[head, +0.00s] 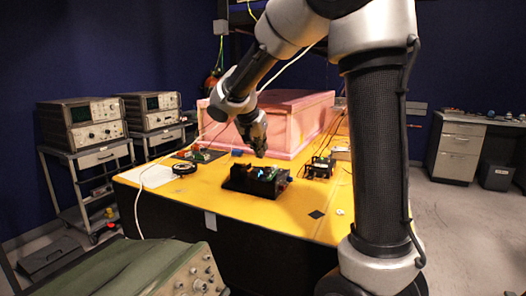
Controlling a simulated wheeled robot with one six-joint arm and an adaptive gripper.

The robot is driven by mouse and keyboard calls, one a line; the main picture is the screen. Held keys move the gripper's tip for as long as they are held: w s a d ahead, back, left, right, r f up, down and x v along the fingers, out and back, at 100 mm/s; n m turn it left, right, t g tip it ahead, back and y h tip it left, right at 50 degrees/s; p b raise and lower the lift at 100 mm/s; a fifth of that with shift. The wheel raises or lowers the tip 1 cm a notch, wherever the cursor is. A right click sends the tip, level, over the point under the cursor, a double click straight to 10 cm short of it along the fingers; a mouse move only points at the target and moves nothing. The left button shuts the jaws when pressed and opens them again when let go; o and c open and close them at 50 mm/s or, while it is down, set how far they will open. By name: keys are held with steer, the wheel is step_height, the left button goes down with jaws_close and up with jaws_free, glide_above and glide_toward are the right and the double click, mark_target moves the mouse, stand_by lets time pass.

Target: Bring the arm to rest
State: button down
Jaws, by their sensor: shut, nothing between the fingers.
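My gripper (259,149) hangs pointing down over the yellow-topped table (235,203), in the middle of the head view. It is shut and empty. It is just above and behind a black device (257,180) with a small blue light. I cannot tell how large the gap between them is. My arm comes in from the upper right and bends down toward the table.
A pink foam box (298,117) stands at the back of the table. A small electronic unit (320,167) sits right of the device, and a black round object (184,168) lies left. Instrument carts (95,160) stand at left; a green-topped instrument (130,268) is in front.

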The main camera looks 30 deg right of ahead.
stand_by(0.5)
steer(key=s+f+n+y, duration=0.1)
steer(key=s+n+y, duration=0.4)
steer(key=s, duration=2.6)
steer(key=n, duration=0.5)
